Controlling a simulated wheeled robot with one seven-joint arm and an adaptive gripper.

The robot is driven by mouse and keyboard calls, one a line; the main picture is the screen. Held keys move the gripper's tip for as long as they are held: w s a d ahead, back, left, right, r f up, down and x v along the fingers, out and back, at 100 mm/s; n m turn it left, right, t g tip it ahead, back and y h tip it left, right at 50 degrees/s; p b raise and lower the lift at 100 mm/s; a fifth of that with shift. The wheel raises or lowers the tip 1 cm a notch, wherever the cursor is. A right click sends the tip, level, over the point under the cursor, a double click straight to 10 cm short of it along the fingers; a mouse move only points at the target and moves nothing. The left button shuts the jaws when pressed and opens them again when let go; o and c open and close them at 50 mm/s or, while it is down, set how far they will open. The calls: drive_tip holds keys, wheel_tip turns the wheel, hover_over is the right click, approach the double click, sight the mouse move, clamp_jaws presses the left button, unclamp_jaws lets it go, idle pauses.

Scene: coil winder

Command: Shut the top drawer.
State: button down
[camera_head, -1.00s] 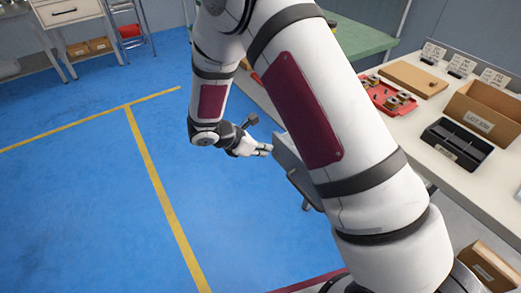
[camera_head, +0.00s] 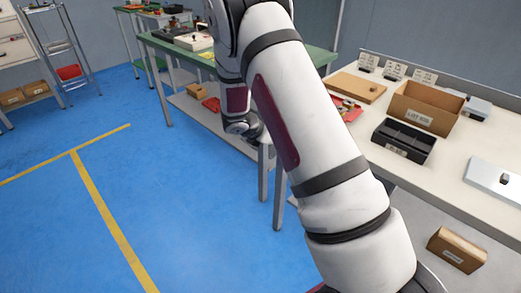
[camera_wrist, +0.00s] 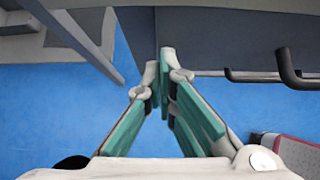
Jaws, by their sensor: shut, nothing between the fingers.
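In the wrist view my gripper (camera_wrist: 165,60) is shut and empty, its two green-padded fingers meeting at the tips. A dark grey panel (camera_wrist: 225,30), apparently the drawer unit, fills the top right of that view. Dark bar handles (camera_wrist: 290,72) stand out at its right. The fingertips are near or against its lower left part; I cannot tell whether they touch. Which drawer this is, and how far out it stands, cannot be told. In the head view my arm hides the drawer and my gripper.
A pale workbench (camera_head: 455,180) at the right holds a cardboard box (camera_head: 425,108), a black divided tray (camera_head: 403,141) and a red tray (camera_head: 347,108). A green-topped table (camera_head: 175,45) stands behind my arm. Blue floor (camera_head: 60,220) is clear at left.

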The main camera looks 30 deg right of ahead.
drive_tip(key=shift+w+d, duration=0.3)
drive_tip(key=shift+d, duration=0.65)
drive_tip(key=shift+w+d, duration=0.3)
drive_tip(key=shift+d, duration=0.65)
drive_tip(key=shift+d+r, duration=0.1)
drive_tip(key=shift+a, duration=0.35)
drive_tip(key=a+f+p+v, duration=0.1)
drive_tip(key=f+p+v, duration=0.1)
drive_tip(key=v, duration=1)
drive_tip(key=shift+s+a+r, duration=0.25)
drive_tip(key=shift+s+a, duration=0.2)
drive_tip(key=shift+a, duration=0.2)
